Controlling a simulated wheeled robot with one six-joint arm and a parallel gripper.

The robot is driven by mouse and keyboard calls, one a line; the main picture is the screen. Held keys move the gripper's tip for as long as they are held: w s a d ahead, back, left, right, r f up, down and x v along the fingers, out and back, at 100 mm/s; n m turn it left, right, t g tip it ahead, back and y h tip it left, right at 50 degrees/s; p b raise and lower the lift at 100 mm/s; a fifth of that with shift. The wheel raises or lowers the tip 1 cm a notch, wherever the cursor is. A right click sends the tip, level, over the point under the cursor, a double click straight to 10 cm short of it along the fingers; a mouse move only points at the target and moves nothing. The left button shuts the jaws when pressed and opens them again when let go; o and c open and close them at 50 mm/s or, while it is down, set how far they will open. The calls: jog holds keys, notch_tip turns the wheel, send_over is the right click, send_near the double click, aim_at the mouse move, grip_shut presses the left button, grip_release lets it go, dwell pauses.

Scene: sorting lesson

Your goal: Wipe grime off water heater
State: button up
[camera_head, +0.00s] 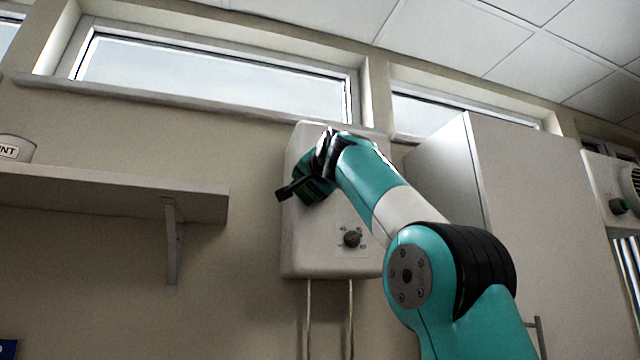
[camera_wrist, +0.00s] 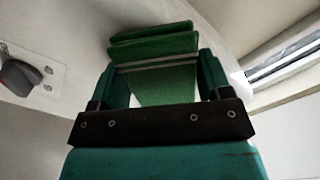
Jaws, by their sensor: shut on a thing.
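The water heater (camera_head: 300,245) is a white box on the wall, with a dark knob (camera_head: 352,239) low on its front. The knob also shows at the left of the wrist view (camera_wrist: 20,75). My gripper (camera_head: 312,188) is in front of the heater's upper left front. In the wrist view its two fingers (camera_wrist: 160,80) are shut on a green, layered piece that looks like a folded cloth (camera_wrist: 155,45). The cloth's far edge is close to the white surface; I cannot tell whether it touches. I see no clear grime; my arm hides part of the front.
A wall shelf (camera_head: 110,192) with a labelled container (camera_head: 16,149) is at the left. A tall pale cabinet (camera_head: 540,220) stands at the right. Windows (camera_head: 215,78) run above the heater, and two pipes (camera_head: 308,320) drop below it.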

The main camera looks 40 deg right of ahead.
jog(key=shift+a, duration=0.1)
jog(key=shift+b+v, duration=1.1)
jog(key=shift+v, duration=1.85)
jog(key=shift+b+v, duration=0.3)
jog(key=shift+v, duration=1.2)
